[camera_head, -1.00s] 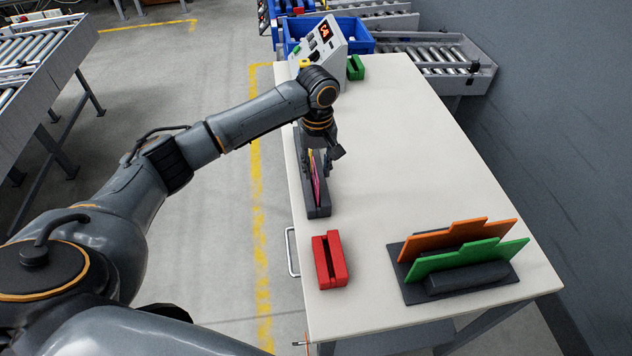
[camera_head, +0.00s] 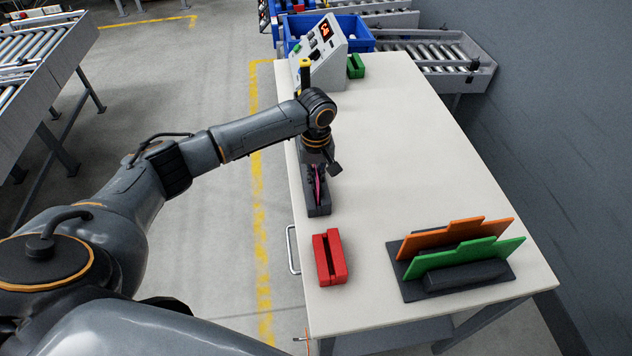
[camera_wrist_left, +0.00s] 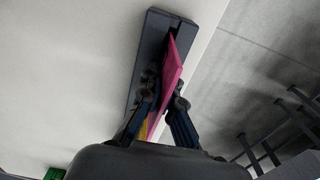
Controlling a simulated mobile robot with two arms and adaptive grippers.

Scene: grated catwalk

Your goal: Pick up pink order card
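The pink order card (camera_head: 318,187) stands upright in a long black slotted holder (camera_head: 319,209) along the left edge of the table. In the left wrist view the pink card (camera_wrist_left: 173,77) rises from the holder (camera_wrist_left: 152,42), with a bit of yellow card (camera_wrist_left: 143,131) farther down. My left gripper (camera_wrist_left: 165,92) is over the holder, its two fingers apart, one on each side of the pink card. A gap shows between the fingers and the card. In the head view the gripper (camera_head: 320,172) is partly hidden by its wrist. My right gripper is not in view.
A red slotted block (camera_head: 329,260) stands nearer on the table. A black rack (camera_head: 411,289) holds orange (camera_head: 430,241) and green (camera_head: 440,262) cards at the right. A grey device (camera_head: 325,62) stands at the far end. The table's middle is clear.

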